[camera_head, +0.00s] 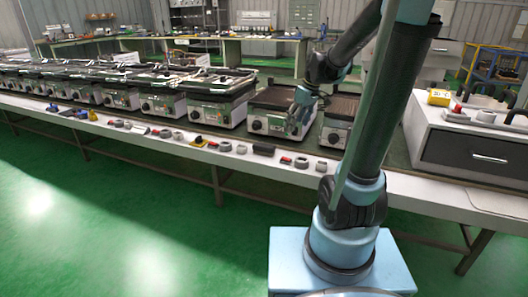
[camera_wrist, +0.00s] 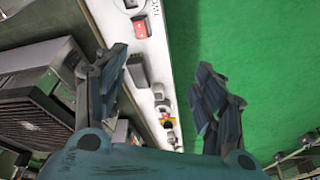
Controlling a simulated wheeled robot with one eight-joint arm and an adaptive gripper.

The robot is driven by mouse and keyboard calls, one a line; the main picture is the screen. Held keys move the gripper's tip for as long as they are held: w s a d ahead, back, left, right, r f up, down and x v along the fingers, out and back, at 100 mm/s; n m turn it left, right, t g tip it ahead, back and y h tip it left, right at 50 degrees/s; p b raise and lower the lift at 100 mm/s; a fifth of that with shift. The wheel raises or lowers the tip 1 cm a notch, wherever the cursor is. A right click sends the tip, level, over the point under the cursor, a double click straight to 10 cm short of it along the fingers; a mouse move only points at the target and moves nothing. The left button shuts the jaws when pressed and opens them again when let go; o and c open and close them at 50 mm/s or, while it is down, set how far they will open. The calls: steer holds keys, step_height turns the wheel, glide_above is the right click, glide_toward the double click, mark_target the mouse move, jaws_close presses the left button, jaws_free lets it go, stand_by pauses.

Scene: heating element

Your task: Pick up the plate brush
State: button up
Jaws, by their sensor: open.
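A dark oblong block (camera_head: 263,149) lies near the front edge of the long bench. It may be the plate brush, but bristles are too small to make out. In the wrist view this block (camera_wrist: 137,70) is close to the left finger, apart from it. My gripper (camera_head: 294,126) is above the bench, up and to the right of the block, in front of a grill unit.
A red part (camera_head: 286,160) and grey rings (camera_head: 301,163) lie right of the block; more rings (camera_head: 241,149) and a yellow part (camera_head: 197,141) lie left. Grill units (camera_head: 218,104) line the bench behind. A drawer cabinet (camera_head: 480,150) stands right. The front floor is clear.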

steer(key=w+a+f+n+y, duration=0.1)
steer(key=w+a+f+n, duration=0.1)
steer(key=w+a, duration=0.35)
steer(key=w+a+f+n, duration=0.2)
steer(key=w+n, duration=0.1)
steer(key=w, duration=0.5)
glide_toward(264, 145)
steer(key=x, duration=0.5)
steer(key=shift+w+d+f, duration=0.1)
steer(key=shift+w+d, duration=0.15)
steer(key=shift+w, duration=0.15)
steer(key=shift+s+x, duration=0.2)
steer(key=shift+x, duration=0.85)
steer(key=shift+s+x, duration=0.15)
steer(key=shift+x, duration=1.7)
steer(key=shift+a+f, duration=0.15)
steer(key=c, duration=1.3)
